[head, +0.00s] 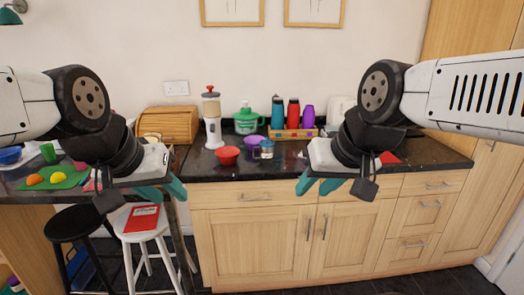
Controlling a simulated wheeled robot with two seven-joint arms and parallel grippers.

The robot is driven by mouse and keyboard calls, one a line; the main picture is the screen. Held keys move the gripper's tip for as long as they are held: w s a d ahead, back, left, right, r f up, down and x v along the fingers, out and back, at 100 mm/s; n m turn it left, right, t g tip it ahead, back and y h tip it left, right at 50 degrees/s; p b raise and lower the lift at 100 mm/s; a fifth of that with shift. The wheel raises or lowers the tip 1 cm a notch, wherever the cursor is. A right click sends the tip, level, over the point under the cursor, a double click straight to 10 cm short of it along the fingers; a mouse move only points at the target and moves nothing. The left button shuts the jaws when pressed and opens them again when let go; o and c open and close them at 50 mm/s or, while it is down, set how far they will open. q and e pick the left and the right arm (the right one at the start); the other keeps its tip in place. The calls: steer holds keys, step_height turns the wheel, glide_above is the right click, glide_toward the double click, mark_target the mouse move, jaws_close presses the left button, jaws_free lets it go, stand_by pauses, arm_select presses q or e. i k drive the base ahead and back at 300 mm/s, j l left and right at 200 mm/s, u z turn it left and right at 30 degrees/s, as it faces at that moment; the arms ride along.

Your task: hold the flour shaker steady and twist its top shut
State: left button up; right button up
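A small clear jar with a bluish body (266,150) stands near the front of the dark counter, beside the purple bowl. It is probably the flour shaker, but it is too small to tell how its top sits. My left gripper (170,194) hangs in front of the counter, left of the jar and lower in the picture. Its teal fingers are apart, with nothing seen between them. My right gripper (314,188) hangs to the right of the jar, also lower in the picture. Its teal fingers are apart and empty. Neither gripper touches the jar.
Behind are a white dispenser (213,125), a green-lidded container (246,121), and a wooden rack (292,133) with bottles. A wooden bread box (168,124) and stools (143,222) are left.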

mark_target(267, 143)
steer(key=u, duration=0.3)
steer(key=i+l+u, duration=0.25)
steer(key=l+u, duration=0.25)
steer(key=l, duration=0.15)
steer(key=l+u, duration=0.25)
steer(key=l, duration=0.15)
steer(key=i+l, duration=0.1)
steer(key=l, duration=0.55)
steer(key=i+l+u, duration=0.1)
steer(key=l, duration=1.2)
steer(key=i+u, duration=0.05)
steer(key=i, duration=0.05)
